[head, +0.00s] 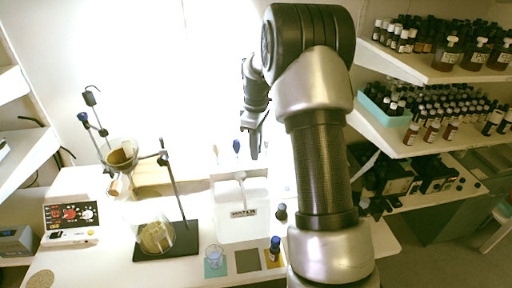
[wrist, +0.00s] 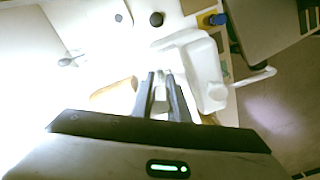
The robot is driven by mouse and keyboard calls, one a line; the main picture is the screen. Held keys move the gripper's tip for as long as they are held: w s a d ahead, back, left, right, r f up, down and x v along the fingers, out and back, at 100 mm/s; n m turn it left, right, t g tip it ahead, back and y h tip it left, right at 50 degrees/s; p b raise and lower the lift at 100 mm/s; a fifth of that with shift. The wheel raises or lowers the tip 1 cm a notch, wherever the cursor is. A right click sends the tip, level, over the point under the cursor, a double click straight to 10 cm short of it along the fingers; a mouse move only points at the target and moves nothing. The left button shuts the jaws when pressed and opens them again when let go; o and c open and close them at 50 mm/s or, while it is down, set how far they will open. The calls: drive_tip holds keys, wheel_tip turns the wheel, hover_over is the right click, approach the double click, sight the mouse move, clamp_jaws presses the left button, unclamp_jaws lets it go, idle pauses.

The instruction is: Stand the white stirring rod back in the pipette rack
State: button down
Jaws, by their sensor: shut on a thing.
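My gripper (head: 255,150) hangs over the table, fingers pointing down, behind the white WATER bottle. In the wrist view its two dark fingers (wrist: 161,83) are closed around a pale piece, the white stirring rod (wrist: 160,97); only a short part shows between them. The rod is lost against the bright background in the head view. The pipette rack is washed out and hard to make out behind the WATER bottle. A blue-topped pipette (head: 236,147) and a brown-topped one (head: 215,152) stand upright there, just left of my gripper.
The WATER bottle (head: 243,226) stands in front of my gripper; its spout (wrist: 254,78) sticks out in the wrist view. A metal stand (head: 178,195) with a glass funnel is at left. Bottle shelves (head: 435,68) are at right.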

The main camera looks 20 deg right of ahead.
drive_tip(key=shift+f, duration=0.1)
drive_tip(key=c, duration=1.6)
unclamp_jaws()
drive_tip(key=shift+c, duration=0.2)
drive_tip(key=shift+r+p, duration=1.8)
drive_tip(key=shift+r, duration=0.7)
drive_tip(key=shift+r+p, duration=1.1)
drive_tip(key=shift+r, duration=1.4)
